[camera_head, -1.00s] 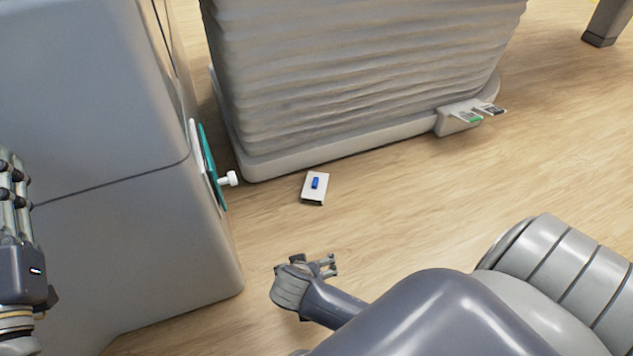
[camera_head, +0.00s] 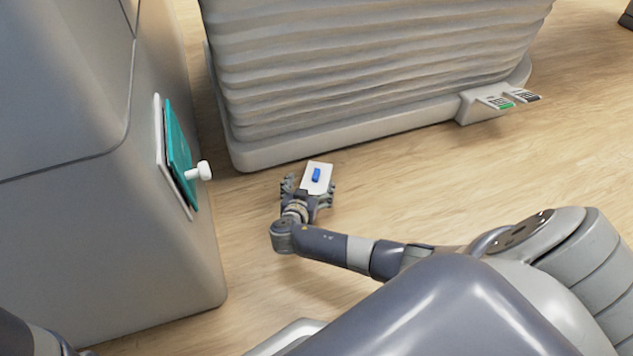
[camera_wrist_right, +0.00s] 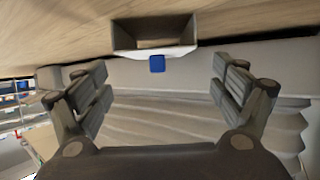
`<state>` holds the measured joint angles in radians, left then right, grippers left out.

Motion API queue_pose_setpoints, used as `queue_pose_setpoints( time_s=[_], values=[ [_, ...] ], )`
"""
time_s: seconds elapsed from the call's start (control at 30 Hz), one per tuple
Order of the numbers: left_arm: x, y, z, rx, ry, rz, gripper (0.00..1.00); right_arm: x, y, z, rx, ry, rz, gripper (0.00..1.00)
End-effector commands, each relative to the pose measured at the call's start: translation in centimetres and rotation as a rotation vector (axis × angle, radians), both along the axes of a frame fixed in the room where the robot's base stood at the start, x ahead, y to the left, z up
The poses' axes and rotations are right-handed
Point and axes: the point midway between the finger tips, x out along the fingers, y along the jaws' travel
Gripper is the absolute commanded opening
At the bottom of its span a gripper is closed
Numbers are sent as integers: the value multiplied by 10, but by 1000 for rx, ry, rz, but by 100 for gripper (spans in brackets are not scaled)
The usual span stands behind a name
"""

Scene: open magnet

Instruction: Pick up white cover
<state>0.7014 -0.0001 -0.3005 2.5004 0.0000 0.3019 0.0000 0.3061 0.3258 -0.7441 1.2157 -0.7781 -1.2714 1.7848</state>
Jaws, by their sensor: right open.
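The white cover (camera_head: 321,168) lies on the wooden floor in front of the machine's pleated base. It is a small box-like piece with a blue tab (camera_head: 316,175) on it. My right gripper (camera_head: 310,187) is open at the cover's near end, with a finger toward each side. In the right wrist view the cover (camera_wrist_right: 182,53) and its blue tab (camera_wrist_right: 157,64) lie between the spread fingers of my gripper (camera_wrist_right: 160,68), apart from both. That view shows a hollow in the cover. My left gripper is out of view; only a dark arm part shows at the lower left.
A grey cabinet (camera_head: 110,240) stands at the left, with a teal panel (camera_head: 177,150) and a white knob (camera_head: 199,171) sticking out. The pleated base (camera_head: 360,70) stands close behind the cover. The floor to the right is clear.

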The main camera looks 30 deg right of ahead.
Motion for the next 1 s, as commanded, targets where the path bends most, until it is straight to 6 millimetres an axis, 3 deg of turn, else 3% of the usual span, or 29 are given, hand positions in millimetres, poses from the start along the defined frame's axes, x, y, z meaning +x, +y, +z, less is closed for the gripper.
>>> queue_pose_setpoints(
  time_s=[0.23, 0.6, 0.97, 1.0],
  values=[
    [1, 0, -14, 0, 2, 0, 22, 9, -12, -9, 0, 0, -1, 88],
    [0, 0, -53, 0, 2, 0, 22, 32, -39, -27, 0, 0, -1, 88],
    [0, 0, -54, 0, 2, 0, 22, 36, -44, -26, 1, 2, -1, 88],
    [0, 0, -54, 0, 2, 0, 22, 36, -44, -26, 1, 2, -1, 82]
  ],
)
